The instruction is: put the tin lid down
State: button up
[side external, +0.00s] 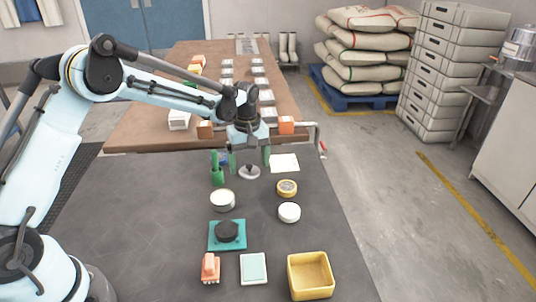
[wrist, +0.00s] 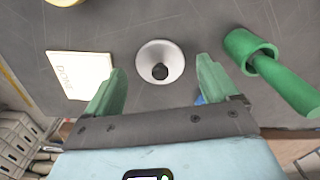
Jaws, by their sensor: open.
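The tin lid looks to be the pale round disc with a dark knob (side external: 249,172); it lies knob up on the dark table. It also shows in the wrist view (wrist: 145,52), between and beyond the fingertips. My gripper (side external: 249,160) is open, its two green fingers pointing down on either side above the lid. A gap shows between each finger and the lid in the wrist view. An open, pale round tin (side external: 222,201) stands nearer the camera in the side view.
A green holder with a green handle in it (side external: 217,175) stands close left of my gripper. A white card (side external: 284,162) lies to its right. A yellow-rimmed tin (side external: 287,188), a white round piece (side external: 289,212), a teal base (side external: 214,244) and a yellow bin (side external: 311,292) stand nearer.

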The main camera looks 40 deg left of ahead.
aim_at(249, 165)
jog(key=s+r+m+t, duration=0.1)
jog(key=s+r+m, duration=0.15)
jog(key=r, duration=0.55)
jog(key=s+r+m+t, duration=0.1)
jog(key=s+r, duration=0.2)
jog(key=r, duration=0.5)
jog(key=s+d+f+m+t, duration=0.2)
jog(key=s+m+t, duration=0.3)
jog(key=s, duration=1)
jog(key=f+m, duration=0.1)
jog(key=m, duration=0.2)
jog(key=shift+s+d, duration=0.2)
